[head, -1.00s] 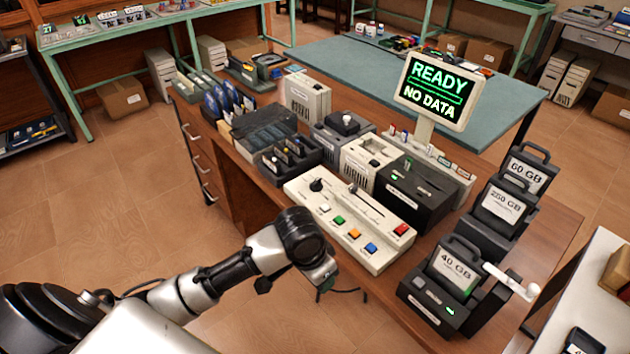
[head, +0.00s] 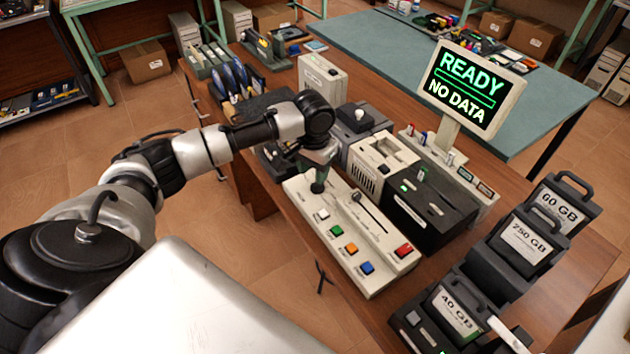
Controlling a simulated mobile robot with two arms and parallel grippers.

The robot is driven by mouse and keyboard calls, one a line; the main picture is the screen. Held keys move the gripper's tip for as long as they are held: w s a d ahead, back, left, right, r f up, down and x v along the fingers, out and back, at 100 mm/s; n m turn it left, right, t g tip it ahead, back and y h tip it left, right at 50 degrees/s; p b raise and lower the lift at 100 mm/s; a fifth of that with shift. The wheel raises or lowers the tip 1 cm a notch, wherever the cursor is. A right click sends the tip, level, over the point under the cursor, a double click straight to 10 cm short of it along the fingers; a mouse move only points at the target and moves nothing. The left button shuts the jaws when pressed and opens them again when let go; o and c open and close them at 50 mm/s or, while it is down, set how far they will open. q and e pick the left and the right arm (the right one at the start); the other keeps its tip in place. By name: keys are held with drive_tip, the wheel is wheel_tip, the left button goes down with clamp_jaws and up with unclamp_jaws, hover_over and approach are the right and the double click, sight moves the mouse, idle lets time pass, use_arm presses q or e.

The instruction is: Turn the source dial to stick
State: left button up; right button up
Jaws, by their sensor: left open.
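The source dial (head: 317,187) is a small dark knob at the far left end of the cream control panel (head: 385,285). My left gripper (head: 318,177) points down over the dial, its open fingers around or just above it. The wrist and fingers hide most of the dial, so its pointer and labels cannot be read. I cannot tell whether the fingers touch it. My right gripper is not in view.
The panel also has a slider (head: 357,197) and several coloured buttons, including a red one (head: 403,250). A black box (head: 430,213) and a beige unit (head: 383,160) stand behind it. Cartridges marked 40 (head: 455,318), 250 (head: 525,240) and 60 GB (head: 560,208) are at right.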

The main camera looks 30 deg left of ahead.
sight(314, 185)
use_arm(q)
drive_tip(key=f, duration=0.3)
drive_tip(key=shift+w+f, duration=0.25)
drive_tip(key=shift+f, duration=0.9)
drive_tip(key=shift+c, duration=1)
drive_tip(key=c, duration=0.5)
clamp_jaws()
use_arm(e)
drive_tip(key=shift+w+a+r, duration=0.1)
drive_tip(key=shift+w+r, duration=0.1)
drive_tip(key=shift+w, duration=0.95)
